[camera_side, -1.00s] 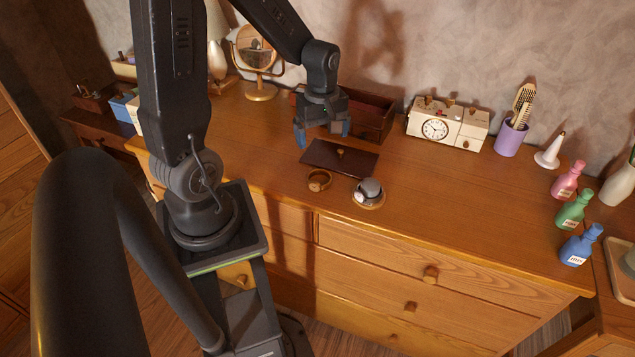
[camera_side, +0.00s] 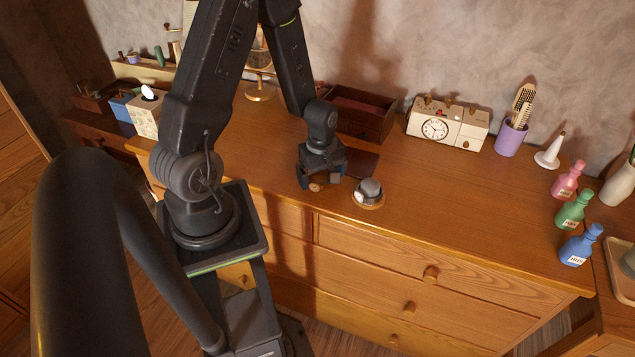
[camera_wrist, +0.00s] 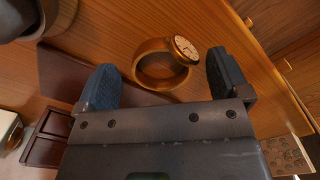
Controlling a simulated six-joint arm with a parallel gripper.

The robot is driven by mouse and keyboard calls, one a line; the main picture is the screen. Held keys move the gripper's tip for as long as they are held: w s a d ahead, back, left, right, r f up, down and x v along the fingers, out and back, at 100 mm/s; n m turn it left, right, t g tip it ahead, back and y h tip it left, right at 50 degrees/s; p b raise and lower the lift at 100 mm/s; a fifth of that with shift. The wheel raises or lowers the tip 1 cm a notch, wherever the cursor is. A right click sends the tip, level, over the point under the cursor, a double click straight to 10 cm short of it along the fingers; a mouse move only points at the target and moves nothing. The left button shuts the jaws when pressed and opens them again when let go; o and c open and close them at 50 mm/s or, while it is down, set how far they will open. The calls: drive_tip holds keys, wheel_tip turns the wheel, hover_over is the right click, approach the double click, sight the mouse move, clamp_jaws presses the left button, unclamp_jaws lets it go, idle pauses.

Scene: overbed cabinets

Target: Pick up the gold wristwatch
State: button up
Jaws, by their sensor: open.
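The gold wristwatch (camera_wrist: 160,66) lies on the dresser top, its band a closed ring and its pale round dial at the right of the ring in the wrist view. My gripper (camera_wrist: 165,82) is open, with one blue-padded finger on each side of the watch in that view. I cannot tell whether the fingers touch it. In the side view my gripper (camera_side: 320,185) is low over the dresser, and the watch (camera_side: 316,187) is mostly hidden by it.
An open dark wooden box (camera_side: 360,112) is behind.

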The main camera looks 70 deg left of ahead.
drive_tip(key=shift+f, duration=0.55)
drive_tip(key=shift+c, duration=0.3)
drive_tip(key=c, duration=0.8)
drive_tip(key=shift+r, duration=0.1)
drive_tip(key=shift+c, duration=0.2)
